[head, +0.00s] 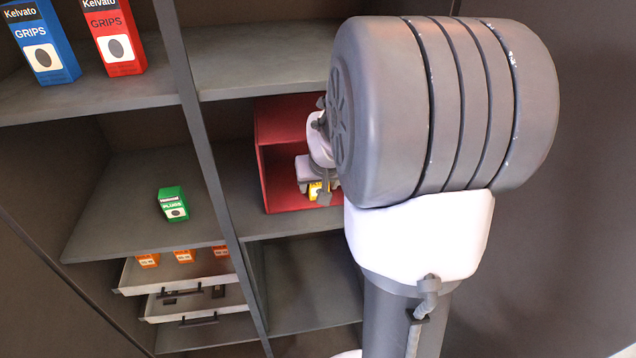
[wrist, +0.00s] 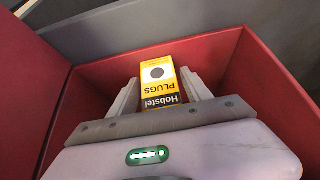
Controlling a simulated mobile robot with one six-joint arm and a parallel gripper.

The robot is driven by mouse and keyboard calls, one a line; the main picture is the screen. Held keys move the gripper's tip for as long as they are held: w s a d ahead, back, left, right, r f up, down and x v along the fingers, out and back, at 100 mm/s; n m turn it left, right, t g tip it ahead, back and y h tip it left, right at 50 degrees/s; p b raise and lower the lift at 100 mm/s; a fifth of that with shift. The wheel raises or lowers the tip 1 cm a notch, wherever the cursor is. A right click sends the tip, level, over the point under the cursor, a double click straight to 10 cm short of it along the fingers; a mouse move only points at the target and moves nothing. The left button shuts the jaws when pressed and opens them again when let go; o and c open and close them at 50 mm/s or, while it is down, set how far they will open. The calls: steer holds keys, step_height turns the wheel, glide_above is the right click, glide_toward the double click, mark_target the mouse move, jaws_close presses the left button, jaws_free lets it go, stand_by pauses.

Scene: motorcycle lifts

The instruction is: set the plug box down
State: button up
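The plug box (wrist: 163,85) is yellow and black, marked Hobstel PLUGS. In the wrist view it sits between the two fingers of my gripper (wrist: 160,82), with a finger close along each side, and it looks gripped. In the head view my gripper (head: 315,188) reaches into the open red bin (head: 280,180), and a small part of the yellow box (head: 317,190) shows between its fingers, low in the bin. The box's underside is hidden, so I cannot tell whether it touches the bin floor.
The red bin's walls (wrist: 75,100) stand close around my gripper. A green plugs box (head: 173,204) stands on the shelf to the left. Blue (head: 42,45) and red (head: 115,40) grips boxes stand above. Open drawers (head: 190,285) below hold orange boxes.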

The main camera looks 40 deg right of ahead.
steer(key=shift+o, duration=0.3)
steer(key=shift+r, duration=0.15)
steer(key=shift+s+a+r+p, duration=0.4)
steer(key=shift+s+r+p, duration=0.25)
steer(key=shift+r+p, duration=0.1)
steer(key=s+a+p, duration=0.1)
steer(key=s+a, duration=0.5)
steer(key=s, duration=0.4)
steer(key=a+r+n+t+y, duration=0.1)
steer(key=a+r+y, duration=0.35)
steer(key=a, duration=0.95)
steer(key=s+a+r+n, duration=0.1)
steer(key=s+a+r, duration=0.4)
steer(key=a, duration=0.5)
steer(key=shift+s+r+y, duration=0.2)
steer(key=shift+s+y, duration=0.15)
steer(key=shift+s, duration=0.25)
